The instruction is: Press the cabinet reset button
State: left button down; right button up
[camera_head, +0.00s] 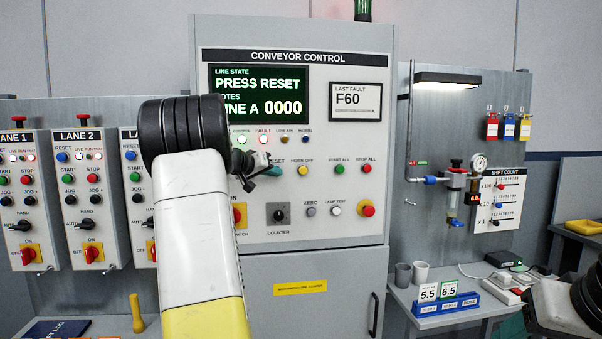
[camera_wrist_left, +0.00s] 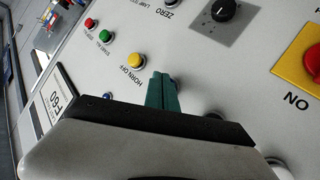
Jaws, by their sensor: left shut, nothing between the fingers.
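The grey conveyor control cabinet (camera_head: 320,215) stands straight ahead, its screen (camera_head: 258,84) reading "PRESS RESET". The end of a "RESET" label shows just beside my left gripper (camera_head: 272,170). The left gripper's teal fingers are shut, empty and in front of the panel; contact cannot be told. In the left wrist view the fingers (camera_wrist_left: 161,91) lie beside the yellow horn-off button (camera_wrist_left: 137,61).
Close by are a green start-all button (camera_head: 340,170), a red stop-all button (camera_head: 367,169) and the black counter knob (camera_head: 279,214). Lane boxes (camera_head: 80,190) hang at left. A side table (camera_head: 425,318) with cups and a blue card holder stands at right.

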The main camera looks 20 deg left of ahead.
pick_arm(q)
jog(key=shift+w+a, duration=0.35)
jog(key=shift+w, duration=0.2)
dwell(0.5)
jog(key=shift+s, duration=0.15)
jog(key=shift+s+d, duration=0.65)
jog(key=shift+s, duration=0.25)
jog(key=s+d, duration=0.1)
jog(key=s, duration=0.2)
jog(key=s+d, duration=0.1)
jog(key=shift+s+d, duration=0.15)
jog(key=shift+d, duration=0.15)
dwell(0.7)
